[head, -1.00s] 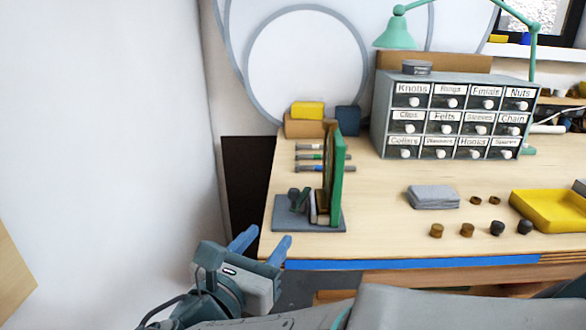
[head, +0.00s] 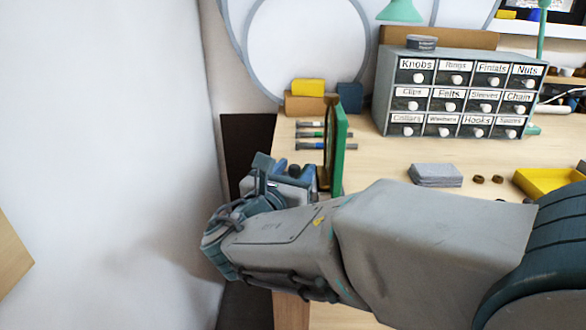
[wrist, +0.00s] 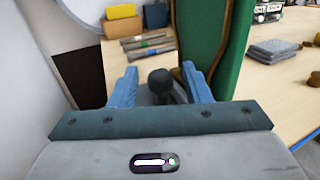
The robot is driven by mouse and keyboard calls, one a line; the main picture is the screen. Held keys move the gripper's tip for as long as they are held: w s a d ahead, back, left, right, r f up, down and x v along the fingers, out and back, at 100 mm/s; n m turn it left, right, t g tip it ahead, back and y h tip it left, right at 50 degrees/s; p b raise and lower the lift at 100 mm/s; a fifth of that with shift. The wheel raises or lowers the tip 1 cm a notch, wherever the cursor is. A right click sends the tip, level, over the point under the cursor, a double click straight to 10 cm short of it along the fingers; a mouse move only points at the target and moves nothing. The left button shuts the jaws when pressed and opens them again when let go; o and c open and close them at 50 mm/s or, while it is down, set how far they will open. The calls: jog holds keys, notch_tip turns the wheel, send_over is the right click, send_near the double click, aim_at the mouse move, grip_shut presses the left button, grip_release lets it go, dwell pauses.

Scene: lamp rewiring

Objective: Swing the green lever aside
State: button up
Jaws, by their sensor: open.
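The green lever (head: 338,150) stands upright as a tall green panel near the left end of the bench. In the wrist view its green side (wrist: 220,45) rises just right of my gripper. My gripper (wrist: 160,84) is open, with its two blue fingers on either side of a dark round knob (wrist: 160,80). I cannot tell whether the fingers touch the knob. In the head view my gripper (head: 293,170) is at the panel's left side, and my arm hides the panel's foot and the grey base plate.
Several screwdrivers (head: 311,135) lie behind the panel. Yellow and brown blocks (head: 307,88) stand farther back. A drawer cabinet (head: 455,95), a grey stack (head: 436,175) and a yellow tray (head: 545,181) are to the right. A white wall is close on the left.

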jog(key=shift+w, duration=0.2)
grip_shut()
jog(key=c, duration=0.9)
grip_release()
jog(key=shift+s+d+n+t+y+b, duration=0.1)
jog(key=shift+d+n+t+y+b, duration=0.2)
jog(key=shift+n+y+b, duration=0.35)
jog(key=shift+s+d+n+t+y+b, duration=0.1)
jog(key=shift+d+n+t+y+b, duration=0.2)
jog(key=shift+y, duration=0.55)
jog(key=shift+c, duration=0.2)
jog(key=shift+d+n+y+b, duration=0.1)
jog(key=shift+n+y+b, duration=0.2)
jog(key=shift+n+y, duration=0.35)
jog(key=o, duration=0.9)
jog(key=shift+o, duration=0.2)
